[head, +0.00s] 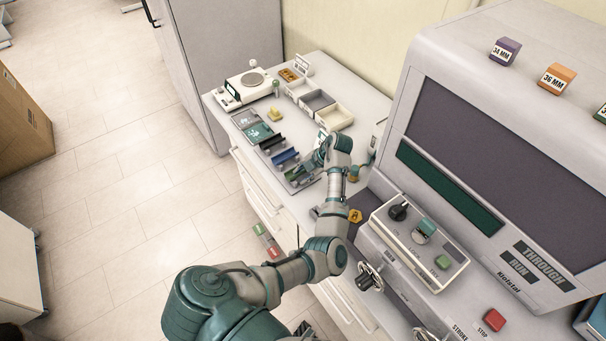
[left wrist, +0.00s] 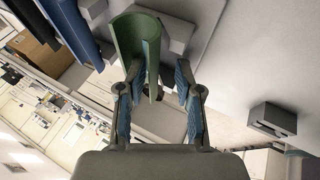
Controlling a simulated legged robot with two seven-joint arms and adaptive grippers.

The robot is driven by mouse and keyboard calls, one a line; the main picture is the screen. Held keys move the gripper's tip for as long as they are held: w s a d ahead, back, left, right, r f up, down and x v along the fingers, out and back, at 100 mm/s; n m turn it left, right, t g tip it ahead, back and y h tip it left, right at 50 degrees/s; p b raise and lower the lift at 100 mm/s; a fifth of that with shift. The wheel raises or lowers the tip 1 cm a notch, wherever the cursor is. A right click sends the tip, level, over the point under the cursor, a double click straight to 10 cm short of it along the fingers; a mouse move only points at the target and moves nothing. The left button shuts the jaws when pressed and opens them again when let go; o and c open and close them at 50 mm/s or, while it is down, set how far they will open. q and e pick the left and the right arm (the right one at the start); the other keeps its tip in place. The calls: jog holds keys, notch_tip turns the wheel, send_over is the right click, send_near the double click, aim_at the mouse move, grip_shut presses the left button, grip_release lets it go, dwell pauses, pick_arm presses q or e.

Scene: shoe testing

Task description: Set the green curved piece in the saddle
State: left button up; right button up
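The green curved piece (left wrist: 129,42) shows in the left wrist view as an open half-tube, standing lengthwise near the fingertips. In the head view, it is small and partly hidden by my arm (head: 299,179), at the near end of a row of curved pieces. My left gripper (left wrist: 157,82) is open, with the lower part of the piece between its fingers. The left finger is close to the piece; a gap shows on the right. Contact is unclear. In the head view the left gripper (head: 303,176) is small. I cannot pick out the saddle. My right gripper is not in view.
A blue curved piece (head: 286,158) and a black one (head: 271,144) lie beside the green one. Bins (head: 318,101) and a scale (head: 249,84) stand farther back on the counter. The large grey machine (head: 440,60) and its control box (head: 421,238) stand to the right.

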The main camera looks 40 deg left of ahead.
pick_arm(q)
notch_tip(320, 180, up, 10)
dwell(0.4)
jog(key=shift+f, duration=0.1)
dwell(0.4)
